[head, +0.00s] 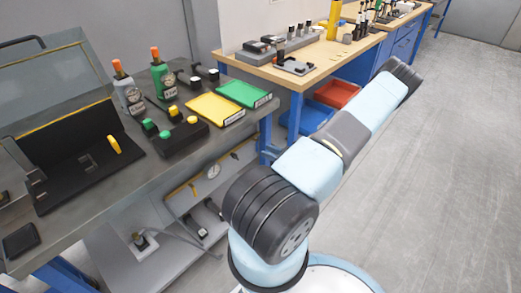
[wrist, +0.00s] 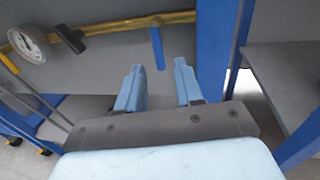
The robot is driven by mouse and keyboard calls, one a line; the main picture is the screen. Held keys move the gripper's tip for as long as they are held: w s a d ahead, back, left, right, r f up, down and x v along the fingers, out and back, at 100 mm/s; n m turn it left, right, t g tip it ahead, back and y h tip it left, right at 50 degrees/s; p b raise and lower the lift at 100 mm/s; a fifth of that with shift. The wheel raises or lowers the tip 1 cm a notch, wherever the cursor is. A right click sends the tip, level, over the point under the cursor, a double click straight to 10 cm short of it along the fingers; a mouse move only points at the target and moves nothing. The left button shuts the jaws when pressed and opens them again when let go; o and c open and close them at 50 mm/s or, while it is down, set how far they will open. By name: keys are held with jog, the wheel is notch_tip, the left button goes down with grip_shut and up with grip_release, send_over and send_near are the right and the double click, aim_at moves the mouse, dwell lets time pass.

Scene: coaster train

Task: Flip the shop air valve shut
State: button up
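In the wrist view a brass air pipe (wrist: 115,26) runs across the top of a grey panel. A blue lever (wrist: 156,46), which looks like the valve handle, hangs down from it, across the pipe's line. My gripper (wrist: 159,72) is open and empty, one pale blue finger on each side. The lever's lower end shows between the fingertips; I cannot tell the depth gap. A round white gauge (wrist: 26,45) and a black fitting (wrist: 69,36) are on the pipe further left. In the head view a gauge (head: 213,170) shows below the grey bench; the lever is not discernible there.
Blue posts (wrist: 220,45) stand right of my fingers, beside a grey surface (wrist: 285,90). The grey bench (head: 75,210) carries bottles, a green tray (head: 243,93) and a yellow tray (head: 214,108). A wooden-topped bench (head: 310,60) stands beyond. The floor (head: 440,160) at right is clear.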

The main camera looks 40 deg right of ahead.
jog(key=v, duration=0.7)
jog(key=shift+s, duration=0.25)
dwell(0.3)
